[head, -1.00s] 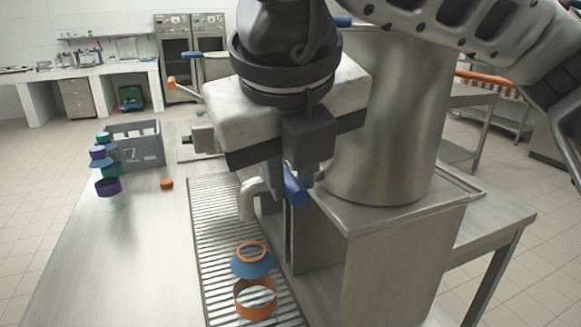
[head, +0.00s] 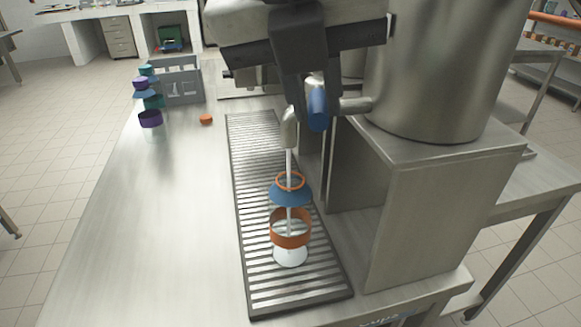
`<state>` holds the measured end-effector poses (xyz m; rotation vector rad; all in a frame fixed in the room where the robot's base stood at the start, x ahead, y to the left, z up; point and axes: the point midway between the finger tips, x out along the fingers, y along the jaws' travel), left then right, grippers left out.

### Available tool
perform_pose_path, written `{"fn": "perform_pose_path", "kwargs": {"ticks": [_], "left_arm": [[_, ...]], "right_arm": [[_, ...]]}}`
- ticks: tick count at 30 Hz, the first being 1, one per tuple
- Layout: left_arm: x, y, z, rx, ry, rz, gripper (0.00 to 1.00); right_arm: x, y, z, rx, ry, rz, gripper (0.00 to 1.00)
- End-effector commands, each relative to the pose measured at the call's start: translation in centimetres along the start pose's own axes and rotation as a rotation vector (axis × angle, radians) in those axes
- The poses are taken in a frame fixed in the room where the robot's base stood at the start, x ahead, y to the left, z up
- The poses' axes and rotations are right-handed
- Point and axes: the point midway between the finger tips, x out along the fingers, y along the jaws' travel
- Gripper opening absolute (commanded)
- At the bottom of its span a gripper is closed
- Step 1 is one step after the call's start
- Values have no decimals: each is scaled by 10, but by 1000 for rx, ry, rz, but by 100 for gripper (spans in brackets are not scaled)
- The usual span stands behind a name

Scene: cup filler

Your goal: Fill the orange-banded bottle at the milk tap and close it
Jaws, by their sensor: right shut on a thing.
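The orange-banded bottle (head: 290,228) stands upright on the drip grate under the milk tap's spout (head: 289,128). It is clear, with a blue shoulder and an orange neck ring, and its mouth is open. A thin white stream (head: 289,163) runs from the spout into the bottle, and white shows low inside. My right gripper (head: 316,112) is shut on the blue tap handle (head: 318,108), just right of the spout. An orange cap (head: 206,119) lies on the counter left of the grate. My left gripper is not in view.
Other banded bottles (head: 151,118) stand at the counter's far left beside a grey crate (head: 183,82). A large steel tank (head: 440,70) on a steel housing blocks the right side.

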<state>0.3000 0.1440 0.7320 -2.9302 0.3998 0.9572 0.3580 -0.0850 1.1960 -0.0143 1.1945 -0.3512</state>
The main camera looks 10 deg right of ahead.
Motion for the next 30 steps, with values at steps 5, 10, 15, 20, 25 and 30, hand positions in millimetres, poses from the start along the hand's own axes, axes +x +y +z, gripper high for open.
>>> {"fn": "perform_pose_path", "kwargs": {"ticks": [5,10,15,20,25,30], "left_arm": [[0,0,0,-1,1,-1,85],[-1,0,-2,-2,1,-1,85],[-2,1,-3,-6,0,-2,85],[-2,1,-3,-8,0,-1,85],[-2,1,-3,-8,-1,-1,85],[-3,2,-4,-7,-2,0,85]], "right_arm": [[-1,2,2,28,2,-10,0],[-2,12,4,134,25,-55,0],[-4,20,7,236,46,-95,0],[-3,24,8,275,54,-111,0],[-3,23,8,276,54,-111,0],[-4,26,9,301,61,-122,0]]}}
